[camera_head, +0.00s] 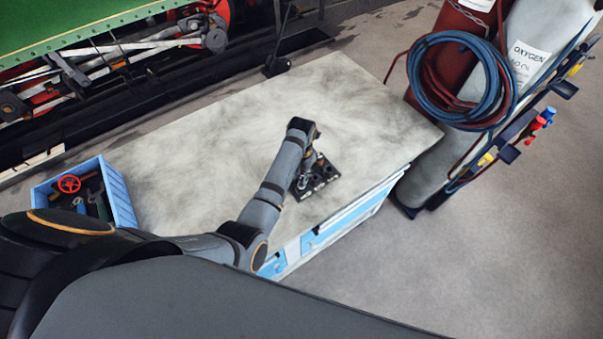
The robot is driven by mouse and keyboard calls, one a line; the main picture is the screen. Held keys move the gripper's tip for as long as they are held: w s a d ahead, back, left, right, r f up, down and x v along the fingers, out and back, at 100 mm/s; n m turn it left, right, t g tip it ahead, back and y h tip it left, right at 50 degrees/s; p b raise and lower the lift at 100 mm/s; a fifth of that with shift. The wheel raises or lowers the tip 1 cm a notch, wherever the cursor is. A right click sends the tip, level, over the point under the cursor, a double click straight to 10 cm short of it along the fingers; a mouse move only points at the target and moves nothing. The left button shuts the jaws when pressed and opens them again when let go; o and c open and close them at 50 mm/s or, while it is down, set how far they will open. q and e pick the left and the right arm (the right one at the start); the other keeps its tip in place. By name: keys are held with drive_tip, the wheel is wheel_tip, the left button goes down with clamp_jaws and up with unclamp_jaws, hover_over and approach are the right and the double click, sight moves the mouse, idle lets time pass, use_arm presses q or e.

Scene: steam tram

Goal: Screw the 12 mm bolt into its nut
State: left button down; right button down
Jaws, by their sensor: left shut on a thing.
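A dark plate (325,172) with several small pale metal pieces lies on the worktop near its front edge. My left arm reaches in from the lower left, and my left gripper (312,156) points down over the plate's far left part. It is shut on a small metal piece, seemingly the bolt, mostly hidden by the gripper. At this size I cannot tell the 12 mm nut from the other pieces, nor whether the bolt touches it. My right gripper is not in view.
The grey worktop (220,135) is clear around the plate. A blue crate (119,192) with tools and a red handwheel (69,184) stands at its left end. Gas cylinders (535,45) with coiled hoses (413,82) stand right. The green tram (75,22) is behind.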

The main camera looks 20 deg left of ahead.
use_arm(q)
drive_tip(key=shift+f, duration=1.25)
idle(1.8)
drive_tip(key=c, duration=1.8)
unclamp_jaws()
clamp_jaws()
drive_tip(key=m, duration=0.5)
drive_tip(key=shift+m, duration=0.4)
drive_tip(key=m, duration=0.5)
drive_tip(key=shift+m, duration=0.4)
drive_tip(key=m, duration=1.2)
drive_tip(key=shift+f, duration=0.1)
drive_tip(key=shift+m, duration=0.3)
